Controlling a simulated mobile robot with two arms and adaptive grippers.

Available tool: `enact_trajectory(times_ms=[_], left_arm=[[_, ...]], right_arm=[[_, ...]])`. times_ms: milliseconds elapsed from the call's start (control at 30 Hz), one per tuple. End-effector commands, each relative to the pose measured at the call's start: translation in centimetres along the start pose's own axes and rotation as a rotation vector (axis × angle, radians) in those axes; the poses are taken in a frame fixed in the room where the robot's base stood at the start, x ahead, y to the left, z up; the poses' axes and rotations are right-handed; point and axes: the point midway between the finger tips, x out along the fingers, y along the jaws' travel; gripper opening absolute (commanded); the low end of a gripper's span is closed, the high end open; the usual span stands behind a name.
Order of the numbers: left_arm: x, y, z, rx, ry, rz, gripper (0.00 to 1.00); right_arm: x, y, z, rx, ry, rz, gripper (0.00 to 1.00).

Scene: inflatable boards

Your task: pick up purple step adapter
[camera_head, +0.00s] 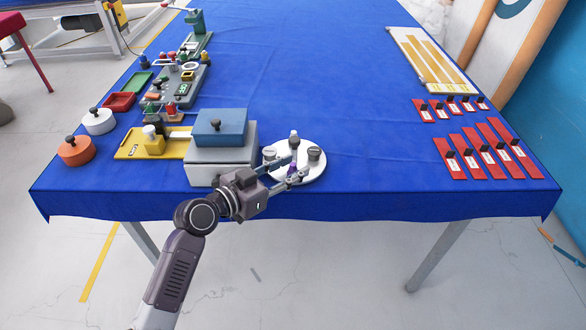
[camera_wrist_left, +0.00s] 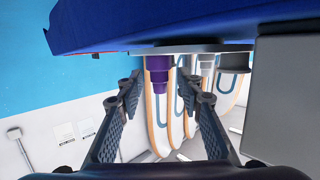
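The purple step adapter (camera_wrist_left: 158,70) stands on a round white plate (camera_head: 312,172) at the table's front edge. In the head view only a little purple (camera_head: 292,169) shows between the fingers of my left gripper (camera_head: 291,169). In the left wrist view, which looks upside down, my left gripper (camera_wrist_left: 160,98) is open. Its two fingers are spread on either side of the adapter's line, with a visible gap on both sides. Whether the tips reach past the adapter is hard to tell. My right gripper is in neither view.
Grey adapters (camera_head: 314,155) and a white one (camera_head: 294,136) share the plate close by. A grey box (camera_head: 217,168) with a blue box (camera_head: 220,127) on it stands just left. Red labelled plates (camera_head: 485,155) lie far right. The table's middle is clear.

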Motion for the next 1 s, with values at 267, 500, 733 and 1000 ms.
enact_trajectory(times_ms=[267, 500, 733, 1000], left_arm=[[0.65, 0.02, 0.07, 0.000, -0.001, 0.000, 0.34], [0.62, 0.02, 0.07, 0.000, -0.001, 0.000, 0.13], [0.60, 0.02, 0.08, 0.000, -0.001, 0.000, 0.00], [0.58, 0.01, -0.06, 0.001, -0.001, 0.000, 0.00]], right_arm=[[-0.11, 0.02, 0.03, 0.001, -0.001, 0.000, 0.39], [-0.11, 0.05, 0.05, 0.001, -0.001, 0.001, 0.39], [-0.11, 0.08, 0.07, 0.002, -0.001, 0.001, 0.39], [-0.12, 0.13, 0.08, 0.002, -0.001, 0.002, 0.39]])
